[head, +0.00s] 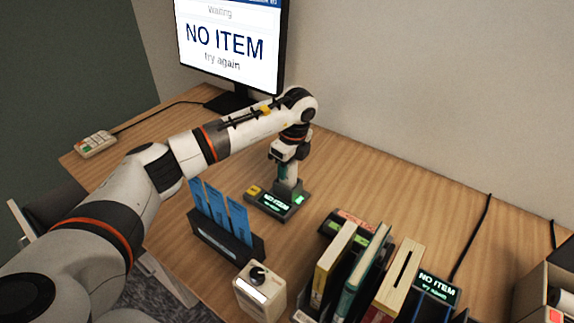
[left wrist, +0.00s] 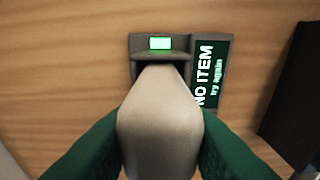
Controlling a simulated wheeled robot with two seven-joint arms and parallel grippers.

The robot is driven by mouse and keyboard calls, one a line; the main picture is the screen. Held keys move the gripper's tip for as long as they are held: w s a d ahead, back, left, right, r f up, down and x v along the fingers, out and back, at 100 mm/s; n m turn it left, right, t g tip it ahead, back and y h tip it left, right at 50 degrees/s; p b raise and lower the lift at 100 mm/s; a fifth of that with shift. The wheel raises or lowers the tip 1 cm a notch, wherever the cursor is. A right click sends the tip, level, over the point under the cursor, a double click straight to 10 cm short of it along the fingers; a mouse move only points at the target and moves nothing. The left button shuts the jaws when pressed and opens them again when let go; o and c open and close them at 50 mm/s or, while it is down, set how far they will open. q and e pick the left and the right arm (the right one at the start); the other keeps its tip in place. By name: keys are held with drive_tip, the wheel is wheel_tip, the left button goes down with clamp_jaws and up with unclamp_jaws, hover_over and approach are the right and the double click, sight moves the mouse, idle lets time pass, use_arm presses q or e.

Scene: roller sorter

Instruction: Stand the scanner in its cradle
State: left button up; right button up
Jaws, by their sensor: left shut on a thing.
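The scanner (left wrist: 160,120) is a beige, rounded body in the left wrist view. My left gripper (head: 287,178) is shut on it, with dark green fingers on both sides in the left wrist view. The cradle (head: 270,207) is a dark base on the desk with a "NO ITEM" screen and a green light. It also shows in the left wrist view (left wrist: 182,56). The scanner's far end meets the cradle's socket area there and hides the opening, so I cannot tell whether it is seated. My right gripper is not in view.
A holder with blue cards (head: 222,240) and a beige box with a knob (head: 260,292) stand in front of the cradle. Books (head: 350,270) and a second "NO ITEM" screen (head: 437,288) are at right. A monitor (head: 230,45) stands behind.

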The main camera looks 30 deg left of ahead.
use_arm(q)
drive_tip(key=o, duration=1.1)
drive_tip(key=r, duration=0.4)
drive_tip(key=d+r, duration=0.1)
drive_tip(key=r, duration=0.7)
drive_tip(key=shift+s+d, duration=0.15)
drive_tip(key=shift+d, duration=0.25)
drive_tip(key=shift+f, duration=0.1)
